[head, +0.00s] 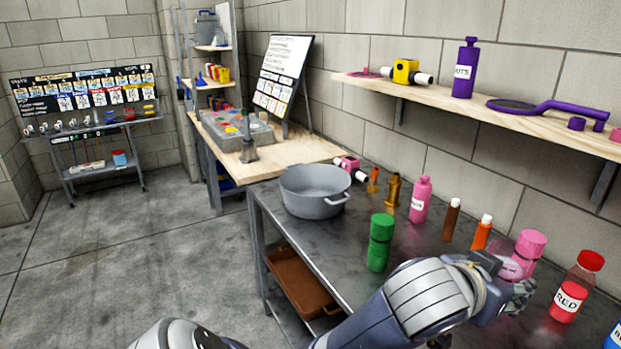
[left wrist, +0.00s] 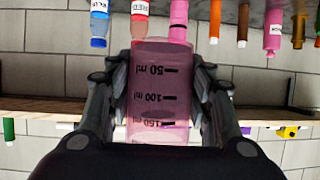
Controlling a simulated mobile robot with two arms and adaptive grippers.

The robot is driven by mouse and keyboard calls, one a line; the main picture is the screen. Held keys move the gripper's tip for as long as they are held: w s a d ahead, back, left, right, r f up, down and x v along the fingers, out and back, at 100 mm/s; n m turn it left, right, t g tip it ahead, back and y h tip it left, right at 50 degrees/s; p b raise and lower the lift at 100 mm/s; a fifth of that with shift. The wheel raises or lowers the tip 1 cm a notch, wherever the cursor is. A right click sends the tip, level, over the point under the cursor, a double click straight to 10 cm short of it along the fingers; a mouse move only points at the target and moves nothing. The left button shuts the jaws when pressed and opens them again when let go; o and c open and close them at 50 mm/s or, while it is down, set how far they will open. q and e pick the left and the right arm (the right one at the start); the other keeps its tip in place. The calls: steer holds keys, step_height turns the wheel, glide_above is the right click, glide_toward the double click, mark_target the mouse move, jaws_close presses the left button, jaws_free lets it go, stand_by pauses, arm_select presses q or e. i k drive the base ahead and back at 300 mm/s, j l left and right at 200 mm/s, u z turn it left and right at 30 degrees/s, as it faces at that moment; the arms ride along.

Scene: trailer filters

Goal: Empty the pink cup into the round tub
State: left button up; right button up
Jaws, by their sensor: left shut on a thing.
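The pink cup (head: 509,264) is see-through, with ml marks, at the right of the bench in the head view. In the left wrist view, which looks upside down, the cup (left wrist: 160,100) fills the middle and stands about upright. My left gripper (head: 499,279) is shut on its sides; the fingers also show in the left wrist view (left wrist: 166,70). I cannot tell whether the cup touches the bench, nor what is inside. The round tub (head: 306,195) is grey, with side handles, at the bench's left end, well left of the gripper. My right gripper is out of view.
A green bottle (head: 380,243) stands between tub and gripper. A pink bottle (head: 420,201), brown bottle (head: 451,220) and orange bottle (head: 482,233) stand behind. A wall shelf (head: 440,93) hangs above.

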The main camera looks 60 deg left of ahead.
mark_target(309, 191)
steer(key=j+u, duration=0.1)
steer(key=j, duration=0.35)
steer(key=i+j, duration=0.1)
steer(key=j, duration=0.35)
steer(key=j+u, duration=0.15)
steer(key=j, duration=0.3)
steer(key=i+j+u, duration=0.1)
steer(key=j, duration=0.3)
steer(key=i+j+u, duration=0.1)
steer(key=j, duration=0.35)
steer(key=i+j, duration=0.15)
steer(key=j, duration=0.25)
steer(key=k+u, duration=0.05)
